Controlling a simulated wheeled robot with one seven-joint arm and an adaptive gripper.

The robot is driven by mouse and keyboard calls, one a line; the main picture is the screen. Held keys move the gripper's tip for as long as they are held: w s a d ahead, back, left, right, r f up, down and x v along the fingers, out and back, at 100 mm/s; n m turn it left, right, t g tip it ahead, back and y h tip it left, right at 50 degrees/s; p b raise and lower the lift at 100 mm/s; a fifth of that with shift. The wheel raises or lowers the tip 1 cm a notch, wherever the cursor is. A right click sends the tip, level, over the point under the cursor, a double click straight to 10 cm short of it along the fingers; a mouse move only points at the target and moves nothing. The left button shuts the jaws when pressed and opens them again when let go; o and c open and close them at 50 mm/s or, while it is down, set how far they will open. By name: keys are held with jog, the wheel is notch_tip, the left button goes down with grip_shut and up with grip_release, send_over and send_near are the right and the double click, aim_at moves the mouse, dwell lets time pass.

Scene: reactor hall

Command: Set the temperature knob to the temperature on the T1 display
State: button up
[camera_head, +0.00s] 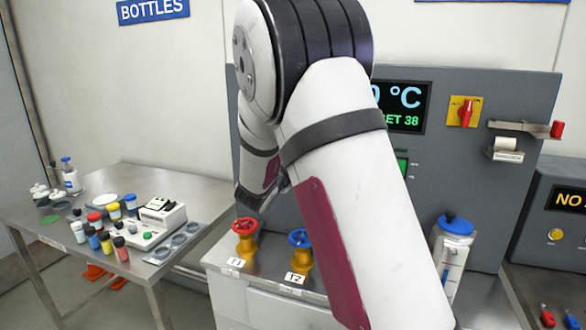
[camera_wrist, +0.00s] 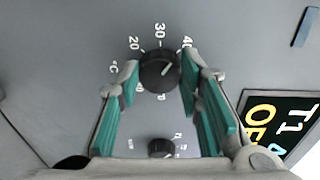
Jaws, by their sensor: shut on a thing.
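The temperature knob (camera_wrist: 160,71) is black and round, on a grey panel marked 20, 30, 40 and °C. Its white line points up and right, between 30 and 40. My gripper (camera_wrist: 159,85) has its green-padded fingers on either side of the knob, shut on it. A display (camera_wrist: 283,122) at the right of the wrist view is tilted and cut off; it reads T1 with yellow letters starting "OF". In the head view a display (camera_head: 405,105) shows "0 °C" and "ET 38", its left part hidden by my arm. The knob and gripper fingers are hidden there.
A smaller black knob (camera_wrist: 161,148) sits below. Red (camera_head: 245,226) and blue (camera_head: 301,238) valves labelled T1 and T2 stand on the ledge. A red switch (camera_head: 466,112) is on the panel. A side table (camera_head: 120,176) at left holds bottles.

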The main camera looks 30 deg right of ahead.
jog(key=shift+m+b, duration=0.8)
jog(key=o, duration=1.2)
jog(key=shift+c, duration=0.2)
jog(key=v, duration=1.2)
jog(key=shift+y, duration=0.3)
